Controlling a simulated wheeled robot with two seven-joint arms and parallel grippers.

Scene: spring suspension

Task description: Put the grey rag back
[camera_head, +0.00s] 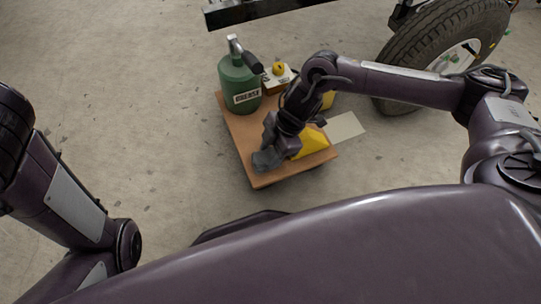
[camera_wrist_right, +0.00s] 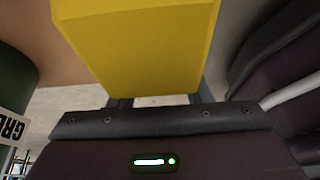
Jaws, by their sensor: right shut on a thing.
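The grey rag (camera_head: 267,160) is a small crumpled dark-grey bundle at the front left part of the brown board top (camera_head: 240,139) in the head view. My right gripper (camera_head: 270,148) reaches down to it from above and is shut on it. The rag is at or just above the board; I cannot tell whether it touches.
A yellow block (camera_head: 312,141) stands right beside my right gripper; it also shows in the right wrist view (camera_wrist_right: 140,45). A green grease can (camera_head: 239,82) and a small box with a yellow knob (camera_head: 278,76) stand behind. A wheel (camera_head: 440,50) is at the right.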

